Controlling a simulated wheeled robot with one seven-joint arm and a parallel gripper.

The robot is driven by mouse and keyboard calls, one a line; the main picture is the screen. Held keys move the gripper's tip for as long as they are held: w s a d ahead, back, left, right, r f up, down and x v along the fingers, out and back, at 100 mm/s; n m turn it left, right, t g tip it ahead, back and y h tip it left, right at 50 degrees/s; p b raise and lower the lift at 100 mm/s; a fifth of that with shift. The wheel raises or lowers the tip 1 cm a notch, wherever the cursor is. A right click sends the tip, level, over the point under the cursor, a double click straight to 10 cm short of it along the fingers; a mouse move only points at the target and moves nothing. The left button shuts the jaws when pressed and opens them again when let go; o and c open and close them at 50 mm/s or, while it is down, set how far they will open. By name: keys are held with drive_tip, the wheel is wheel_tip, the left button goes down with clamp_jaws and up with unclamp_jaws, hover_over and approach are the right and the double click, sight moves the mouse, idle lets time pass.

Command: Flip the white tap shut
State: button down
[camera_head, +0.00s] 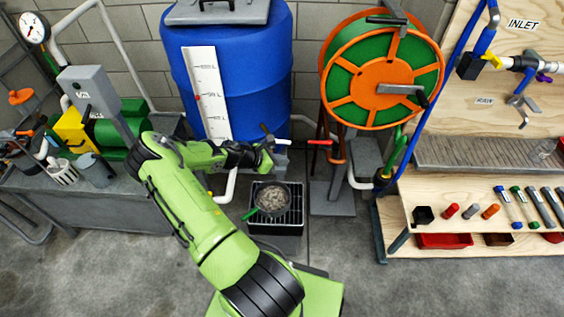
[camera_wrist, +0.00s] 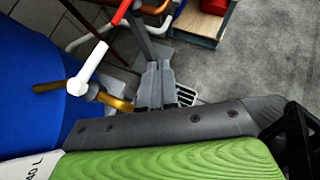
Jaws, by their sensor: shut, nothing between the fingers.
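The white tap (camera_wrist: 90,68) shows in the wrist view as a white lever in front of the blue barrel (camera_wrist: 30,70). A brass-coloured part (camera_wrist: 115,103) lies close beside its lower end. In the wrist view my gripper (camera_wrist: 155,82) is shut and empty, to the right of the white tap with a gap between them. In the head view my gripper (camera_head: 268,152) is low in front of the blue barrel (camera_head: 265,75). A small white part there (camera_head: 282,142) may be the tap; my gripper partly hides that area.
A red tap handle (camera_head: 320,142) is just to the right; it also shows in the wrist view (camera_wrist: 122,12). A grated black bin (camera_head: 275,222) holding a pan (camera_head: 268,200) stands below my gripper. The orange hose reel (camera_head: 380,70) and wooden workbench (camera_head: 480,190) are at the right.

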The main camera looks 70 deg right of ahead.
drive_tip(key=a+r, duration=0.2)
drive_tip(key=a, duration=0.1)
drive_tip(key=shift+s+a+r+p, duration=0.2)
drive_tip(key=shift+a+r+p, duration=0.1)
drive_tip(key=shift+r, duration=0.1)
idle(0.3)
drive_tip(key=w+a+r+m+t+y, duration=0.3)
drive_tip(key=w+a+r+m+t, duration=0.15)
drive_tip(key=w+a+r, duration=0.4)
drive_tip(key=w+a+r+m+t+y, duration=0.1)
drive_tip(key=w+a+r+m+t, duration=0.1)
drive_tip(key=w+a+r, duration=0.5)
drive_tip(key=a+r+m+t+y, duration=0.1)
drive_tip(key=a+r+t+y, duration=0.3)
drive_tip(key=a, duration=0.7)
drive_tip(key=s+a+r+m+t, duration=0.1)
drive_tip(key=s+a+r, duration=0.4)
drive_tip(key=a, duration=0.2)
drive_tip(key=s+a+r+t, duration=0.1)
drive_tip(key=s+a+r, duration=0.4)
drive_tip(key=a, duration=0.3)
drive_tip(key=shift+r+m+p, duration=0.3)
drive_tip(key=shift+r+m, duration=0.05)
drive_tip(key=shift+r, duration=0.1)
drive_tip(key=shift+t, duration=0.25)
